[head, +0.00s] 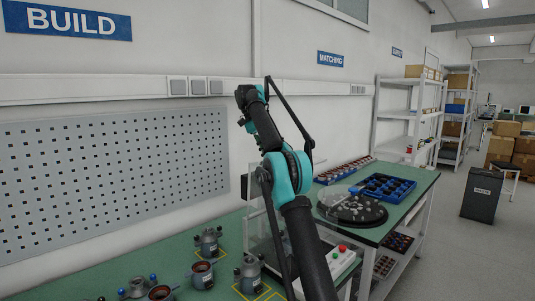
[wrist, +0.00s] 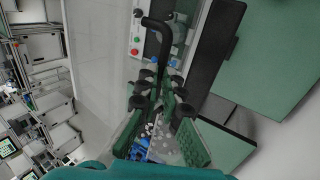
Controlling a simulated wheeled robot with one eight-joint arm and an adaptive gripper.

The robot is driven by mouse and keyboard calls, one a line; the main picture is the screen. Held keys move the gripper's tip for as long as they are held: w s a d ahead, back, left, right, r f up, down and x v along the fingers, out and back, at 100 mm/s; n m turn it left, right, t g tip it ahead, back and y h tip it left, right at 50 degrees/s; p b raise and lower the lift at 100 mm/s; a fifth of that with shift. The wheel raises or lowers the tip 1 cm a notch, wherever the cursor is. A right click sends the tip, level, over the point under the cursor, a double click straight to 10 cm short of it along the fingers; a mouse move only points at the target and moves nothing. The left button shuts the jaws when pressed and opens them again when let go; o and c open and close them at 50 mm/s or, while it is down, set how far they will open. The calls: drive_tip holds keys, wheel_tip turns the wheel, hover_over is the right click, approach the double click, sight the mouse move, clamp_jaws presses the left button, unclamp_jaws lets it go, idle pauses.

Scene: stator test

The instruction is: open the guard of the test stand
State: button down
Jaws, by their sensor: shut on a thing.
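The test stand stands on the green bench beyond my arm in the head view. Its light control panel (head: 342,258) carries a red and a green button, and its clear guard (head: 262,232) is partly hidden by my arm. In the wrist view the control panel (wrist: 137,38) is at the top, beside the grey-green fixture. A black bent handle (wrist: 152,24) runs down to between the fingertips of my gripper (wrist: 160,78). My gripper is shut on this handle. How far the guard is open cannot be told.
Several motor parts (head: 208,241) stand on the bench at the left. A dark round tray (head: 352,207) and a blue tray (head: 387,187) lie on the bench to the right. A perforated panel (head: 110,180) lines the wall.

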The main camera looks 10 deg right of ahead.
drive_tip(key=shift+w+a+f, duration=0.35)
drive_tip(key=shift+f, duration=0.15)
drive_tip(key=shift+w+a+f, duration=0.3)
drive_tip(key=shift+a+f, duration=0.05)
drive_tip(key=shift+f, duration=0.15)
drive_tip(key=c, duration=1.6)
unclamp_jaws()
drive_tip(key=shift+w+a+f, duration=0.15)
drive_tip(key=shift+w, duration=0.05)
drive_tip(key=shift+d, duration=0.25)
